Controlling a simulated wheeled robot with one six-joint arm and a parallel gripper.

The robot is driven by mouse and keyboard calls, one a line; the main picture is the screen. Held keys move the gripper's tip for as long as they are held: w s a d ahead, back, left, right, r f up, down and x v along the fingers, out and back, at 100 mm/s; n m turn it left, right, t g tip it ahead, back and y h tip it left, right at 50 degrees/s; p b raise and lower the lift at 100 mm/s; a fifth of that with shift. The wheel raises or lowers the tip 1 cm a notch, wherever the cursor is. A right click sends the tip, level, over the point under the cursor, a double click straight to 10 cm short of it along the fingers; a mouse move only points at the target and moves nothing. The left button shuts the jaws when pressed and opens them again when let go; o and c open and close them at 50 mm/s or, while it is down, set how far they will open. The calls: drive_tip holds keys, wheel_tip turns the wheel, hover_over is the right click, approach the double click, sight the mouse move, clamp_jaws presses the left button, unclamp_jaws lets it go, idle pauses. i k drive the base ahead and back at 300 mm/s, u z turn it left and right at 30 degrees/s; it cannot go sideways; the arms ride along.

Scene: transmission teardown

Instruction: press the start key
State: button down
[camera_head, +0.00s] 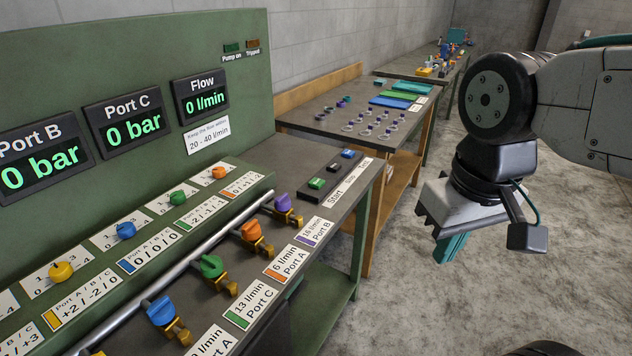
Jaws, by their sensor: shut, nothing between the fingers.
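The green start key (317,183) sits on a dark key strip at the right end of the bench top, with a "Start" label in front of it. A blue key (332,168) and a dark key (348,154) stand behind it on the same strip. My gripper (450,248), with teal fingers, points down over open floor, to the right of the bench and well apart from the key. Its fingers are shut and empty.
The green panel (240,105) reads 0 bar on ports B and C and 0 l/min flow. Coloured valve handles, such as the purple one (283,203), stand left of the keys. A parts table (300,110) is behind. The floor under my gripper is clear.

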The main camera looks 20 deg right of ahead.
sight(317, 183)
drive_tip(key=z, duration=0.55)
drive_tip(key=k, duration=0.65)
drive_tip(key=z, duration=0.5)
drive_tip(key=i, duration=1)
drive_tip(key=u, duration=1.05)
drive_tip(key=i, duration=0.2)
drive_tip(key=u, duration=0.25)
